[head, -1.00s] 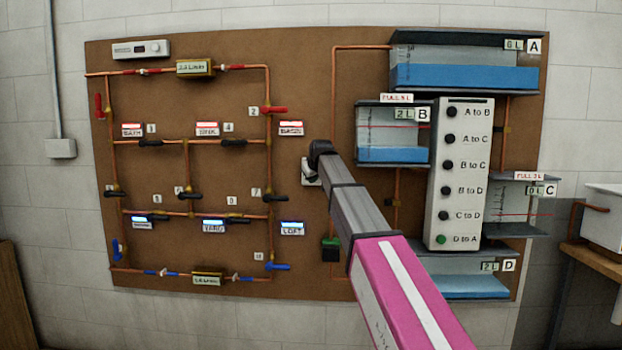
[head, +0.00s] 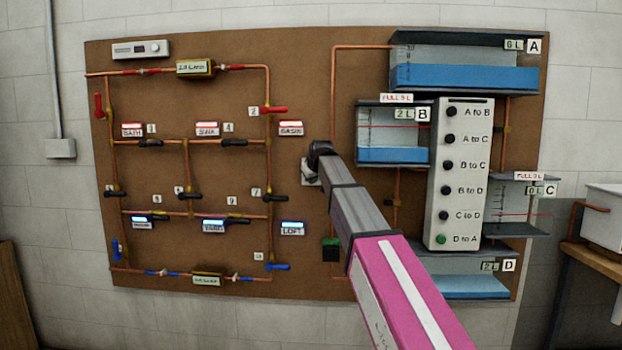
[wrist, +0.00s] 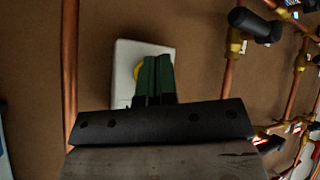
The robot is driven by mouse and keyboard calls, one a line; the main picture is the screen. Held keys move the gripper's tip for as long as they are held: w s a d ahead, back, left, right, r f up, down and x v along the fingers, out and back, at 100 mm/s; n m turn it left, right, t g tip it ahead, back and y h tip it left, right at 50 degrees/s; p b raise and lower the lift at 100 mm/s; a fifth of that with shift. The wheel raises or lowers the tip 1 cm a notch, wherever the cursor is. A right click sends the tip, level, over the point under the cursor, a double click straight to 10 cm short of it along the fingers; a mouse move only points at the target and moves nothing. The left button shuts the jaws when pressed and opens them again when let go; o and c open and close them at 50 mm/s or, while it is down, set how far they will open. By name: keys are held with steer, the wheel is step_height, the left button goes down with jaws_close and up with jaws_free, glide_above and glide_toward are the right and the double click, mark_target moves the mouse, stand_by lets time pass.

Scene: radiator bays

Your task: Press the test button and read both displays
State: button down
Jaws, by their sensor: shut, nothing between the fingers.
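The test button is a yellow disc (wrist: 138,72) on a white plate (wrist: 126,55) in the wrist view. My gripper's green fingers (wrist: 157,62) are shut and lie over the plate, covering much of the button. Whether they touch it I cannot tell. In the head view my gripper (head: 316,160) is at the white plate (head: 308,174), mostly hidden by the arm. The upper display (head: 195,68) sits in the red-banded pipe and reads roughly 2.3 L/min, blurred. The lower display (head: 207,279) sits in the blue-banded pipe; its digits are too blurred to read.
Several valves with red, black and blue handles stick out of the copper pipes at left. A white switch panel (head: 475,180) stands at right among tanks holding blue water. A green-topped black box (head: 331,250) is below my gripper. A sink (head: 603,218) stands far right.

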steer(key=shift+s, duration=0.1)
steer(key=s, duration=0.4)
steer(key=shift+s+a, duration=0.1)
steer(key=shift+s, duration=0.3)
stand_by(0.6)
steer(key=s+d+f+m+g+h, duration=0.1)
steer(key=s+d+f, duration=0.25)
steer(key=f, duration=0.65)
steer(key=s+d+f+m+g, duration=0.1)
steer(key=s+d+f+g, duration=0.3)
steer(key=f, duration=0.7)
steer(key=s+d+f+m+t+h, duration=0.1)
steer(key=s+d+f, duration=0.3)
steer(key=f, duration=0.6)
steer(key=s+d+f+m+g, duration=0.2)
steer(key=s+d+f, duration=0.3)
steer(key=s+f, duration=0.5)
steer(key=s+d+f+m+g, duration=0.2)
steer(key=s+d+f, duration=0.4)
steer(key=s+f, duration=0.4)
step_height(320, 180, down, 2)
steer(key=shift+s+d+f+g+h, duration=0.15)
steer(key=shift+d+g+h, duration=0.15)
steer(key=shift+g, duration=0.2)
